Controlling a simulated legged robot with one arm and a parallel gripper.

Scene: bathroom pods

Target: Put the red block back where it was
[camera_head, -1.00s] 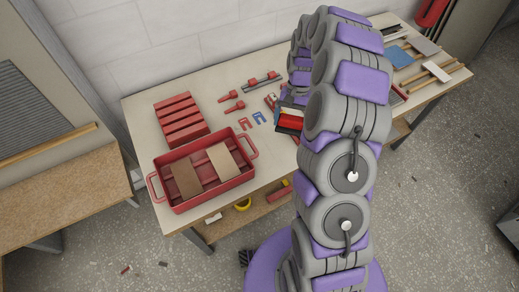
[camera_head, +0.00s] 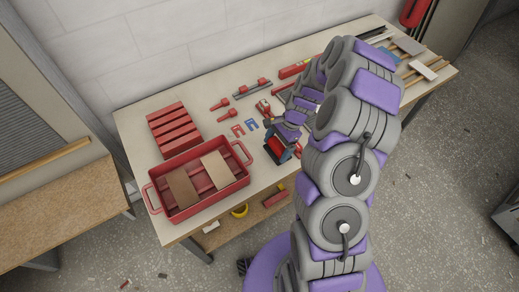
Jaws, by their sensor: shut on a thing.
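My gripper (camera_head: 277,153) is over the front middle of the workbench, to the right of the red tray. It is shut on a red block (camera_head: 273,149), which shows as a small red patch between the dark jaws. Most of the block is hidden by the gripper. I cannot tell whether the block touches the bench top. My arm hides part of the bench to the right of the gripper.
The red tray (camera_head: 157,213) with two handles holds a brown board (camera_head: 182,187) and a tan board (camera_head: 217,168). A red slatted rack (camera_head: 173,126) stands behind it. Small red tools and blue and red U-shaped pieces lie mid-bench. Boards and strips lie at the far right.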

